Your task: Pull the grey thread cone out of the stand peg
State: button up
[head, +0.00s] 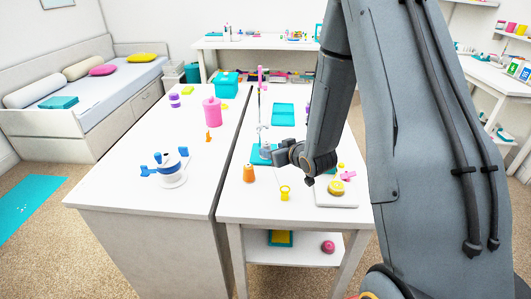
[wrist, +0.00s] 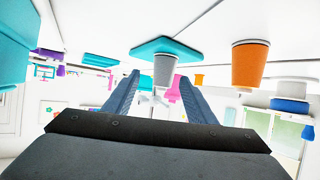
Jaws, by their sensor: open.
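The grey thread cone (head: 265,151) stands on the teal base of the stand (head: 257,159) on the right-hand table. The stand's thin upright rises above it in the head view. In the wrist view, which appears upside down, the grey cone (wrist: 165,71) shows between the tips of my open gripper (wrist: 157,77), beneath the teal base (wrist: 190,48) in the picture. In the head view my gripper (head: 279,156) is low and just right of the cone, partly covering it. I cannot tell whether the fingers touch it.
An orange cone (head: 249,174) stands just in front of the stand; it is large in the wrist view (wrist: 250,66). A yellow cup-like item (head: 285,192) and a white board with a yellow roll (head: 336,188) are nearer the front. A teal tray (head: 283,115) lies behind.

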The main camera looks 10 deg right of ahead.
jog(key=shift+w+a+f+t+y, duration=0.15)
jog(key=shift+w+f+t+y, duration=0.1)
jog(key=shift+w+t+y, duration=0.2)
jog(key=shift+w+a+f, duration=0.1)
jog(key=shift+w+a, duration=0.15)
jog(key=shift+w, duration=0.35)
jog(key=shift+p+x, duration=1.1)
jog(key=shift+x, duration=2.25)
jog(key=shift+s+f, duration=0.1)
jog(key=shift+f, duration=0.05)
jog(key=c, duration=1.1)
